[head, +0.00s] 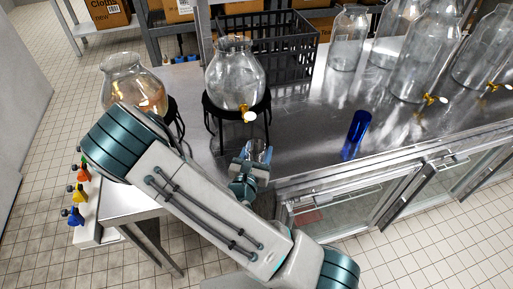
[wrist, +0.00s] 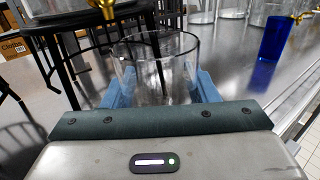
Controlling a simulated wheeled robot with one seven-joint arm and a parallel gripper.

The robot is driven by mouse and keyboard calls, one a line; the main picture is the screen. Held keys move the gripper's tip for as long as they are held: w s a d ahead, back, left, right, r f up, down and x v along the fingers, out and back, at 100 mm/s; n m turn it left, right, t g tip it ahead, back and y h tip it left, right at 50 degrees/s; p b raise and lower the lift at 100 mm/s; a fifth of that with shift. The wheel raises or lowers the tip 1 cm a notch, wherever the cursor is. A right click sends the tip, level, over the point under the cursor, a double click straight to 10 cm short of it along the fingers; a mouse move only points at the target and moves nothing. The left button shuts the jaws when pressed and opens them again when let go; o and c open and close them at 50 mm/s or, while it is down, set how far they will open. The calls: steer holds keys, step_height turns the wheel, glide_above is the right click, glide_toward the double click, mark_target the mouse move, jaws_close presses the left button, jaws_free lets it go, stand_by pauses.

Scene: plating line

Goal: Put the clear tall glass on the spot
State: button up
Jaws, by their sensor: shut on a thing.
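The clear tall glass (wrist: 158,62) is held upright between the blue fingers of my gripper (wrist: 160,90) in the wrist view. In the head view the glass (head: 258,151) shows only in part above my gripper (head: 250,168), near the front edge of the steel counter. My gripper is shut on it. Whether the glass base touches the counter is hidden. No marked spot is clearly seen; a glass dispenser (head: 235,78) with a gold tap stands on a black stand (head: 206,108) just behind the glass.
A blue glass (head: 355,134) stands to the right on the counter. A second dispenser (head: 133,85) stands at left behind my arm. Several large jars with taps (head: 422,62) line the right back. A black crate (head: 268,42) is behind. Counter between stand and blue glass is clear (head: 300,115).

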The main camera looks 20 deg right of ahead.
steer(key=shift+w+a+f+b, duration=0.2)
steer(key=shift+f+b, duration=0.15)
steer(key=shift+b, duration=0.2)
steer(key=shift+w+a+f+b, duration=0.1)
steer(key=shift+w+f+b, duration=0.15)
steer(key=shift+b, duration=0.25)
steer(key=w+f+b, duration=0.1)
steer(key=f+b, duration=0.1)
steer(key=b, duration=0.5)
steer(key=shift+w+d+f, duration=0.1)
steer(key=shift+w+f, duration=0.05)
steer(key=shift+w, duration=0.25)
steer(key=shift+w, duration=0.25)
steer(key=shift+w+b, duration=0.45)
steer(key=shift+w, duration=2.8)
steer(key=shift+f, duration=0.45)
steer(key=o, duration=1.3)
